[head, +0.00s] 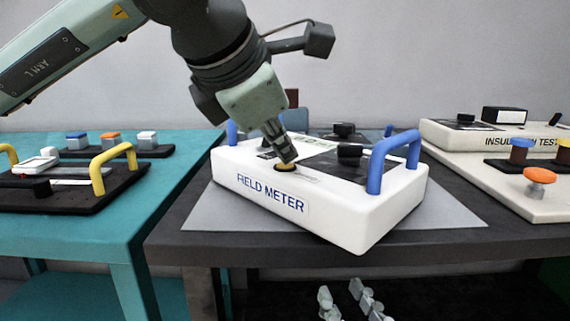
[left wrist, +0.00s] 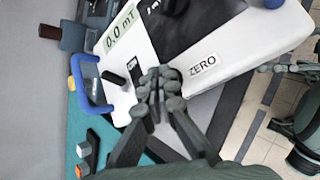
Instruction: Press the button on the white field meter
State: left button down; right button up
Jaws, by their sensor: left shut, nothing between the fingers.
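The white field meter (head: 350,215), a box with blue handles and "FIELD METER" lettering on its front, stands on a grey mat on the dark table. A round button with a yellowish rim (head: 285,168) is on its top near the front edge. My left gripper (head: 287,156) is shut and empty, pointing down at this button; its fingertips look at or just above it, and contact cannot be told. In the left wrist view the meter (left wrist: 225,40) shows a "0.0 mT" display and a "ZERO" label beside the shut fingertips (left wrist: 159,92), which hide the button. My right gripper is not in view.
A teal table (head: 80,235) with yellow-handled equipment is at left. A white insulation tester (head: 490,135) stands at right.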

aim_at(283, 166)
pick_arm(q)
jog(key=shift+f, duration=0.1)
dwell(0.4)
jog(key=shift+r, duration=0.8)
jog(key=shift+r+p, duration=1.4)
jog(key=shift+r, duration=1.2)
jog(key=shift+f, duration=0.1)
